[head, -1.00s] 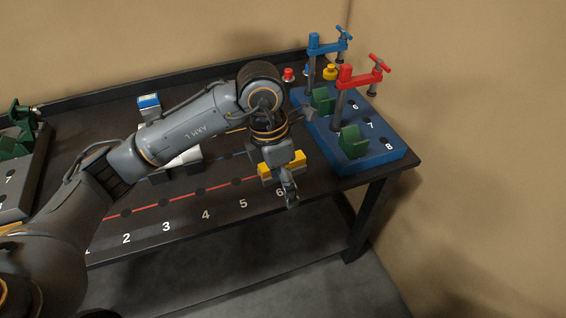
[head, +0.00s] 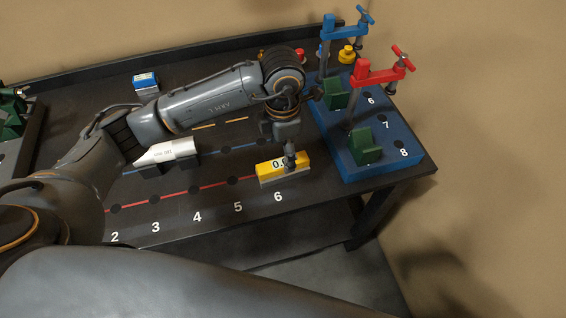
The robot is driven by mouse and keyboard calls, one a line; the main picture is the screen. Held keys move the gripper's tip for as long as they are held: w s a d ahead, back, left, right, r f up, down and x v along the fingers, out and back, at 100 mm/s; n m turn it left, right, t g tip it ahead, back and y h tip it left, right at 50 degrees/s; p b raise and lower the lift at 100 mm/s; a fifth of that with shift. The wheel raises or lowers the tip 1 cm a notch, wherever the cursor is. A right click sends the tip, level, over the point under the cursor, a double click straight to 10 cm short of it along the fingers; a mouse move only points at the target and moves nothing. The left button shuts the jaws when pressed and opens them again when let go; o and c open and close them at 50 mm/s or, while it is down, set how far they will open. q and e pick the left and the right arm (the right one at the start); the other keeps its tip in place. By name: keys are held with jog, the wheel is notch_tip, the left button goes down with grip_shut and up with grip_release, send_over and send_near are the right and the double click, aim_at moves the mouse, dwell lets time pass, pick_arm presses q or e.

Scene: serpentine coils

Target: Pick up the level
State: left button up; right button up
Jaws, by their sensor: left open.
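The level is a yellow block with a small display reading "0.", the rest of it hidden (head: 268,168). It lies on the dark workbench (head: 330,205) near the front edge, above the number 6. My left gripper (head: 291,163) points down right at the level, its fingers overlapping the level's right half and covering part of the display. It is open. I cannot tell whether the fingers touch the level. My right gripper is not in view.
A blue fixture board (head: 375,165) with green blocks and blue and red clamps (head: 378,72) stands close on the right. A silver part (head: 168,152) lies left of the level. A blue-and-white box (head: 146,83) sits at the back. The bench front is clear.

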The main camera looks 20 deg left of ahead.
pick_arm(q)
notch_tip(320, 180, down, 2)
jog(key=shift+w+f, duration=0.1)
jog(key=shift+w, duration=0.05)
notch_tip(320, 180, down, 2)
jog(key=shift+f+p, duration=0.1)
jog(key=shift+p, duration=0.85)
notch_tip(320, 180, down, 2)
jog(key=shift+f+p, duration=0.25)
jog(key=shift+p, duration=0.05)
jog(key=shift+f, duration=0.4)
jog(key=shift+c, duration=0.4)
jog(key=c, duration=1.3)
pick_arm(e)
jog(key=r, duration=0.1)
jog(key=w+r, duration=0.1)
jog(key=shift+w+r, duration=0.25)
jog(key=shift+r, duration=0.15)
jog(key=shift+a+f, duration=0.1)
